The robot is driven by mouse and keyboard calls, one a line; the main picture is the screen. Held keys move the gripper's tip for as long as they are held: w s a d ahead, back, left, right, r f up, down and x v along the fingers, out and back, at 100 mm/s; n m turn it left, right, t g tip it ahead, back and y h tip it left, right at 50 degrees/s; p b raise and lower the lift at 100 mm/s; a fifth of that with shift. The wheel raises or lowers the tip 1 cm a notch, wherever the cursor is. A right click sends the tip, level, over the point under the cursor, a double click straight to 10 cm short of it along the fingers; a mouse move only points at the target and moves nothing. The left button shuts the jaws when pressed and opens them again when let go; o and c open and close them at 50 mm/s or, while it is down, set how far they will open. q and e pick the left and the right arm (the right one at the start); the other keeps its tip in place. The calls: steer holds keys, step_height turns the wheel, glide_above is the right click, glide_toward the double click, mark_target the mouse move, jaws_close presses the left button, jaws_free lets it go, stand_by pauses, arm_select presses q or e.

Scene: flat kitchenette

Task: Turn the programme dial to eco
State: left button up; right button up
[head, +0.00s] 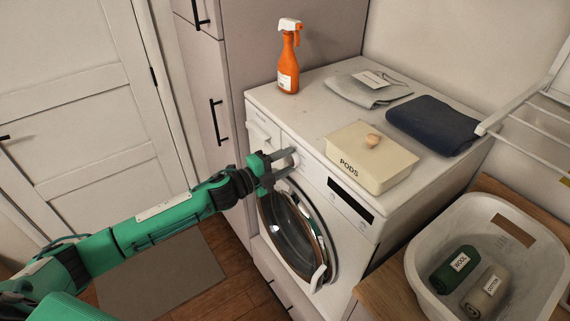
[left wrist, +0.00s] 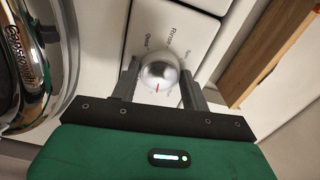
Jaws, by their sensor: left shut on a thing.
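The programme dial (left wrist: 158,74) is a round silvery knob with a red mark on its edge, pointing towards my gripper's palm in the left wrist view. My left gripper (head: 284,162) is shut on the dial at the front of the white washing machine (head: 349,234), one finger on each side. In the left wrist view, labels reading "Quick" and "Rinse" show on the panel beyond the dial. Other labels are partly hidden or too small to read, and I cannot make out eco. My right gripper is not in view.
The round glass door (head: 291,227) is below the dial. On the machine's top are an orange spray bottle (head: 288,67), a pods box (head: 367,160), a grey cloth (head: 362,91) and a navy cloth (head: 433,125). A white basket (head: 420,255) stands at right.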

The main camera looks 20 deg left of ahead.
arm_select(q)
steer(key=shift+m, duration=0.6)
steer(key=o, duration=1)
steer(key=shift+s+a+f+b, duration=0.15)
steer(key=shift+s+b, duration=0.1)
steer(key=shift+b, duration=0.05)
steer(key=b+v, duration=0.5)
steer(key=v, duration=0.8)
